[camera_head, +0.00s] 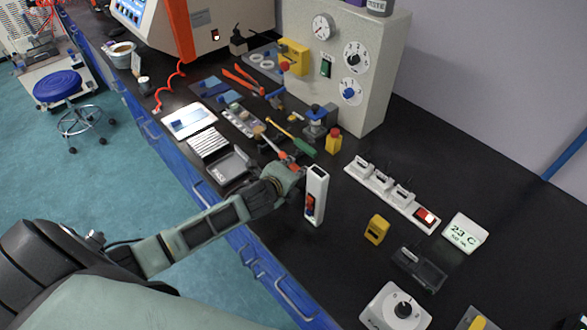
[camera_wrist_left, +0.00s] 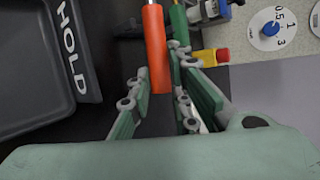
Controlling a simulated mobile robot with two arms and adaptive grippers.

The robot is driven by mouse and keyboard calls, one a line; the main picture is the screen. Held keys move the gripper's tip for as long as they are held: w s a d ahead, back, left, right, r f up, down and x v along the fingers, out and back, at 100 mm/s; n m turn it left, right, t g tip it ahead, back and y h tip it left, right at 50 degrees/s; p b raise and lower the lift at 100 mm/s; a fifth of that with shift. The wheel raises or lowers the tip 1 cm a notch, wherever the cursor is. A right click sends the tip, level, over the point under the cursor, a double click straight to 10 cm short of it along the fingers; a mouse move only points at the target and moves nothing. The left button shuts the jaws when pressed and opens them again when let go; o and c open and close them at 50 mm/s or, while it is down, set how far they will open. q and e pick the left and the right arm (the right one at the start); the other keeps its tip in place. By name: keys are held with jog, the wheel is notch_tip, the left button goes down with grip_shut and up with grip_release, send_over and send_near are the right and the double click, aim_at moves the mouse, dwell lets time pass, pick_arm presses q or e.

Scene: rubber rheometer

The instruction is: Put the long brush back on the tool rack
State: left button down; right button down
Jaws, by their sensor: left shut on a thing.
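My left gripper (camera_head: 290,172) is shut on an orange handle, which I take to be the long brush (camera_head: 273,144). In the head view its pale tip points away, up and to the left. In the left wrist view the orange handle (camera_wrist_left: 155,45) runs between the fingers (camera_wrist_left: 160,92); its bristles are out of that view. A green-handled tool (camera_head: 304,147) lies close by; its handle shows beside the right-hand finger in the left wrist view (camera_wrist_left: 179,22). A grey slotted holder (camera_head: 239,118), perhaps the tool rack, lies beyond the gripper. My right gripper is not in view.
A dark tray (camera_head: 231,166) marked HOLD in the wrist view is left of the gripper. A white upright box (camera_head: 316,195) stands close on the right. A yellow block with a red button (camera_head: 333,143) and a power strip (camera_head: 390,188) stand farther right. The front right bench has bare patches.

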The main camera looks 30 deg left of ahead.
pick_arm(q)
jog(key=c, duration=1.5)
grip_release()
jog(key=shift+c, duration=0.2)
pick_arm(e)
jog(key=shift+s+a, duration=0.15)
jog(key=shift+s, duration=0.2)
pick_arm(q)
jog(key=shift+o, duration=0.3)
jog(key=o, duration=0.9)
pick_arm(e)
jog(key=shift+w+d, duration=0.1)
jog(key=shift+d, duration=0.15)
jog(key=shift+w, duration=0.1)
